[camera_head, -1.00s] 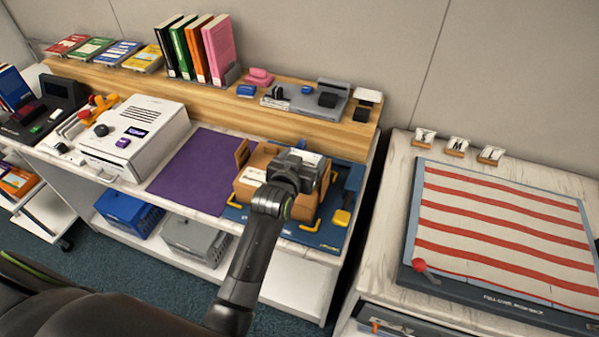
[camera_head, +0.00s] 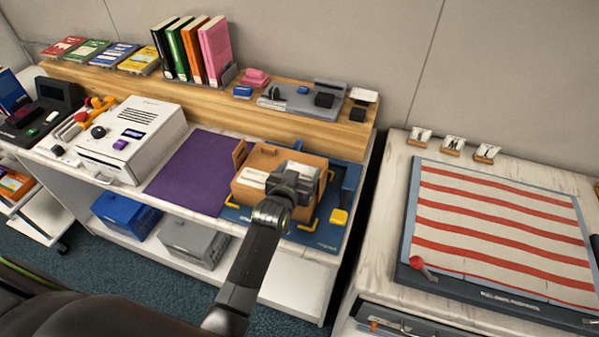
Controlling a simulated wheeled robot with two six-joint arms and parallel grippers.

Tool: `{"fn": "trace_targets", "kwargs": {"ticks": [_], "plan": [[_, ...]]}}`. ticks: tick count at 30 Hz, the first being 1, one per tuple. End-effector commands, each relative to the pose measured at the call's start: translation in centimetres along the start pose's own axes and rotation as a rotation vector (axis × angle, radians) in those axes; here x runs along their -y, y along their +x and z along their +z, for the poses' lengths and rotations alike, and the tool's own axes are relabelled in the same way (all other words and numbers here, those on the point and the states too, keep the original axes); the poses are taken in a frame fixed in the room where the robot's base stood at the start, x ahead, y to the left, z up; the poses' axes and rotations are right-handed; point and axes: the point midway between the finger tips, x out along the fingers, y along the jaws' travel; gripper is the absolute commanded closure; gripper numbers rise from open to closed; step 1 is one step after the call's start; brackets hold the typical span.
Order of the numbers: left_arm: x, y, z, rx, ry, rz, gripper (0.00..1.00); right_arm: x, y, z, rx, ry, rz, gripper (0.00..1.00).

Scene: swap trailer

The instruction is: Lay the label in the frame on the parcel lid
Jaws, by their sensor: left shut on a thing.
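The brown parcel (camera_head: 252,192) stands on a blue mat (camera_head: 325,233) with yellow corner brackets, on the middle counter. White label paper (camera_head: 255,175) shows on the lid at the left of my gripper, and more white shows just behind the gripper. I cannot tell whether these are one piece, and the frame on the lid is mostly hidden. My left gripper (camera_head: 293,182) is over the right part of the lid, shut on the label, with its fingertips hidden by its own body. My right gripper is not in view.
A purple mat (camera_head: 192,172) lies left of the parcel. A white machine (camera_head: 135,140) stands further left. A wooden shelf (camera_head: 200,98) with books runs behind. A striped board (camera_head: 500,235) lies on the right-hand table.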

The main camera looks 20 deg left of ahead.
Motion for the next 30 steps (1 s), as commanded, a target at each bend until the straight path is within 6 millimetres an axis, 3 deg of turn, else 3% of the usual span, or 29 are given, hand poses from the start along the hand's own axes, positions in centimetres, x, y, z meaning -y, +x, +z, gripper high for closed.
{"fn": "trace_targets", "kwargs": {"ticks": [1,7,8,9,17,21,30], "plan": [[0.0,0.0,1.2,0.023,-0.001,0.0,0.45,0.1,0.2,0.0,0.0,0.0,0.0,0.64],[0.0,0.1,1.7,0.031,-0.001,0.0,0.45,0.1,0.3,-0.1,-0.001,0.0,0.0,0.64],[0.0,0.0,1.8,0.031,-0.001,0.0,0.2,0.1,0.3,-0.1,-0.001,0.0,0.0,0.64],[0.0,0.0,1.8,0.032,-0.002,0.0,0.14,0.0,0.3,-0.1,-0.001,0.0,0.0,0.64],[0.0,0.0,1.7,0.031,-0.001,0.0,0.14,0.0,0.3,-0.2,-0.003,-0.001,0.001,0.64],[0.0,-0.4,0.4,0.03,-0.002,0.0,0.14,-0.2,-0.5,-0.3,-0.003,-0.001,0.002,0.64],[0.0,-4.3,-0.1,0.03,-0.004,0.0,0.14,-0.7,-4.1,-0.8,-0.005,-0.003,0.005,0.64]]}}
